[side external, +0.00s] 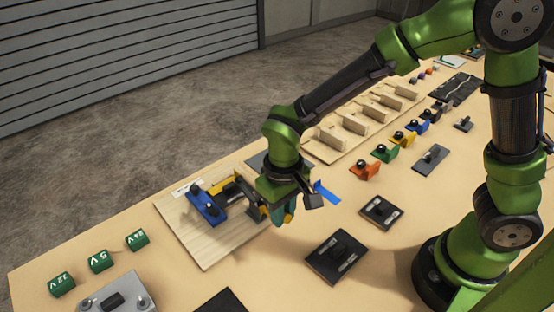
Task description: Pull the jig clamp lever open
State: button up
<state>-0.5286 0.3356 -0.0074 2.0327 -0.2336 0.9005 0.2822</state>
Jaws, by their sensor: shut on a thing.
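The jig is a pale wooden board (208,252) at left centre. It carries a blue block (206,205) with dark knobs, a yellow part (225,187) and dark clamp parts (250,204) at its right side. My gripper (286,216) points down at the board's right edge, beside the dark clamp parts. It is shut on what appears to be the jig clamp lever. My wrist and fingers hide most of the lever and the contact, so the lever's angle cannot be told.
A blue flat piece (326,191) lies just right of my gripper. Dark square plates (336,257) (381,212) lie in front and to the right. Green voltage blocks (98,261) stand at left. Coloured clips (364,170) and a wooden rack (345,148) stand behind right.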

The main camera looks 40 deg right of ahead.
jog(key=shift+w+r, duration=0.5)
jog(key=shift+r, duration=0.15)
jog(key=shift+w+r, duration=0.5)
jog(key=shift+w, duration=0.1)
dwell(0.3)
jog(key=shift+w+r, duration=0.5)
jog(key=shift+w, duration=0.2)
